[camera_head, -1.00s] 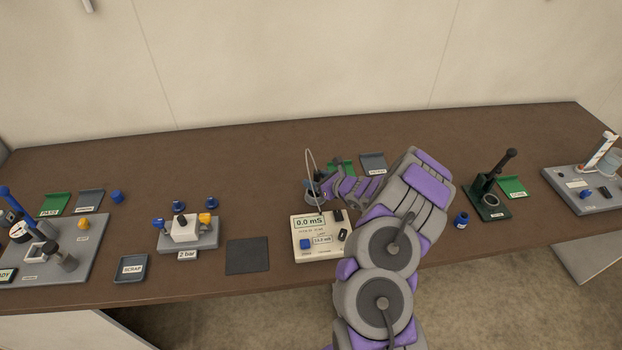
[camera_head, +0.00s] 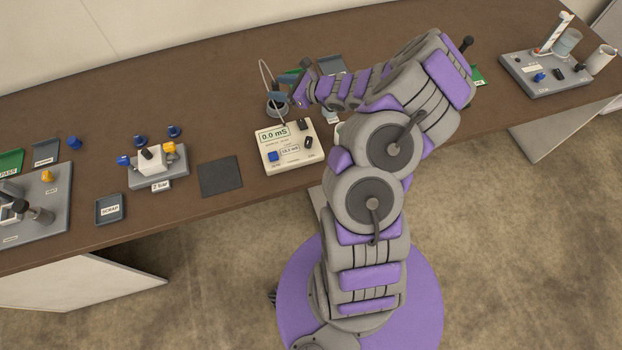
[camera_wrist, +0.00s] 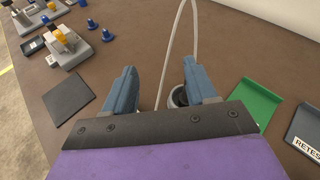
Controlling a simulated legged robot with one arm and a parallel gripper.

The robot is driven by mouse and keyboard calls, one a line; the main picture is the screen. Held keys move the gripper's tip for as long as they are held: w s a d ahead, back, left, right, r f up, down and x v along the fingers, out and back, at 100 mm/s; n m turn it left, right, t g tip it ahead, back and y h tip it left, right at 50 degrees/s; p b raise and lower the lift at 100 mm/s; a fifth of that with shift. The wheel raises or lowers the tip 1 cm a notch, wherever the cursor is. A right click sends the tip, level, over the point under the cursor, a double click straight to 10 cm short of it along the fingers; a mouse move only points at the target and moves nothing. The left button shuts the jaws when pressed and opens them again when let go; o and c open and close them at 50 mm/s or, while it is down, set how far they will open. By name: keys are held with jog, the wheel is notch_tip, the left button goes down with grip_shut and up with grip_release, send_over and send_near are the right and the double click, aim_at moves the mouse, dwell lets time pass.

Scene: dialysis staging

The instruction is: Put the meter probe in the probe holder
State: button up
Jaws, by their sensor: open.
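The conductivity meter (camera_head: 285,158) is a cream box reading 0.0 mS, on the table's front side. A thin pale cable (camera_head: 266,72) loops up behind it; it also arches between my fingers in the wrist view (camera_wrist: 167,55). A grey round cup (camera_head: 276,110), which looks like the probe holder, stands just behind the meter; its rim shows by the right finger in the wrist view (camera_wrist: 177,98). My gripper (camera_wrist: 162,82) is open above and around this spot, with nothing visibly clamped. The probe body is not clearly visible, so I cannot tell whether it sits in the cup.
A dark mat (camera_head: 220,176) lies left of the meter, with a valve block (camera_head: 158,166) and a scrap tray (camera_head: 110,208) beyond. A green tray (camera_wrist: 254,103) and grey retest tray (camera_wrist: 308,128) lie right of the gripper. A right-hand station (camera_head: 545,72) stands farther off.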

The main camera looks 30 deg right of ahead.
jog(key=s+a+r+n+g+y, duration=0.2)
jog(key=s+a+r+n+g, duration=0.25)
jog(key=a, duration=0.45)
jog(key=s+a+r+n+g+y, duration=0.1)
jog(key=s+a+r+n, duration=0.3)
jog(key=a+r+n, duration=0.4)
jog(key=s+a+r+n+g+y, duration=0.25)
jog(key=s+a+r+n, duration=0.2)
jog(key=a, duration=0.55)
jog(key=s+a+r+n+g+h, duration=0.1)
jog(key=s+n+g+h, duration=0.6)
jog(key=s, duration=0.9)
jog(key=s+d+n+t+h, duration=0.1)
jog(key=s+d+n+h, duration=0.3)
jog(key=s+d, duration=0.6)
jog(key=s+h, duration=0.1)
jog(key=s, duration=0.2)
jog(key=shift+n, duration=0.4)
jog(key=shift+h, duration=0.25)
